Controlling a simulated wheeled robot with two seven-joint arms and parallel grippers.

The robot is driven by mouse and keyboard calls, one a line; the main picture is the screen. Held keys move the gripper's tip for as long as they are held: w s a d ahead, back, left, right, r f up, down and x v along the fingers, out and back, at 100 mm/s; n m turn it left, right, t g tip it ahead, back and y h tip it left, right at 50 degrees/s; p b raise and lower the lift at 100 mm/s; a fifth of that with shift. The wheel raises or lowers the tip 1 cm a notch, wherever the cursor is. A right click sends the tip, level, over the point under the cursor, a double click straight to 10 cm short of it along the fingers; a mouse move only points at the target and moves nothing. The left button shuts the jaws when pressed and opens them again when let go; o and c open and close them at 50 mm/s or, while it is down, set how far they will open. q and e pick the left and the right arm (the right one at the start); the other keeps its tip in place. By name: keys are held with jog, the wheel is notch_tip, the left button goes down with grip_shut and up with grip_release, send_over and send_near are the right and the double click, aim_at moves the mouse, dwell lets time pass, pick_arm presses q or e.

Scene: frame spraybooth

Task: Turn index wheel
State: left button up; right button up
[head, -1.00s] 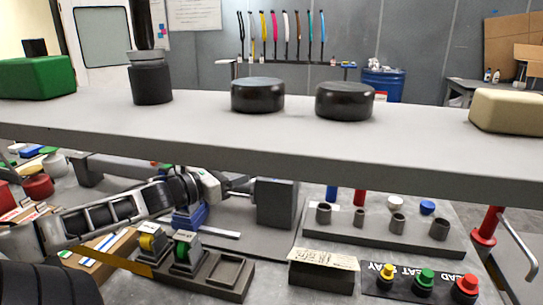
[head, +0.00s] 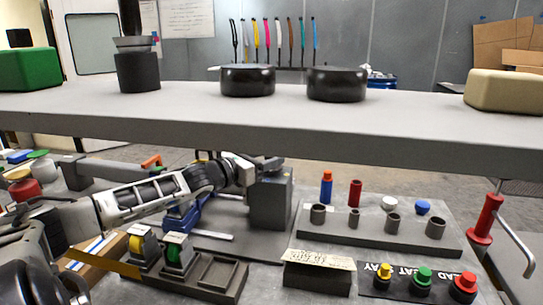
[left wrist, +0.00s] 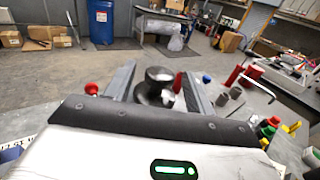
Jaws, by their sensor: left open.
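A dark round knob (left wrist: 155,85) with a wider lower part shows in the left wrist view; it looks like the index wheel. My left gripper (left wrist: 160,76) is open, its two grey fingers on either side of the knob in that picture. I cannot tell whether they touch it. In the head view my left gripper (head: 268,165) reaches in from the left under the shelf, at the top of a dark grey block (head: 270,205). The wheel cannot be made out clearly there. My right gripper is not in view.
A long grey shelf (head: 300,125) crosses above the arm, carrying several dark round pieces. Right of the block stand a socket rack (head: 380,232), a card box (head: 318,270) and coloured buttons (head: 424,278). A tape tray (head: 215,275) lies in front of the arm.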

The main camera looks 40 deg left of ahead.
pick_arm(q)
jog(key=shift+w+d, duration=0.1)
jog(key=shift+w, duration=0.95)
jog(key=c, duration=0.9)
